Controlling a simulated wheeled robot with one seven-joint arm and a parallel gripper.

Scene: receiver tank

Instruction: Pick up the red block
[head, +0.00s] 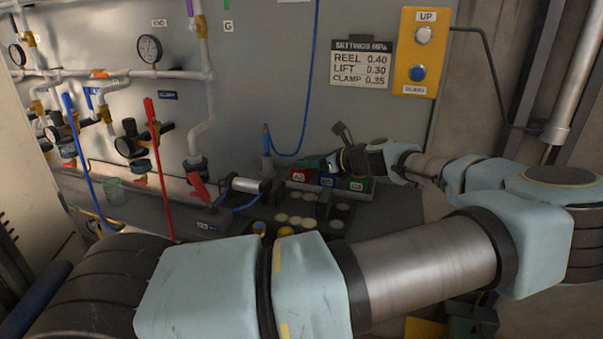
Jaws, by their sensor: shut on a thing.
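The red block (299,176) is small in the head view, at the left end of a row on the dark bench. A blue block (327,181) and a green block (357,184) are to its right in the same row. My gripper (318,163) reaches in from the right, low over the row, with its tip end at the red block. It is shut on the red block, though the fingers are dark, small and hard to make out. The block is level with its neighbours; whether its underside touches the rack cannot be seen.
A dark panel with pale discs (300,217) lies in front of the row. A blue hose (307,95) hangs behind. Valves and pipes crowd the left wall.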

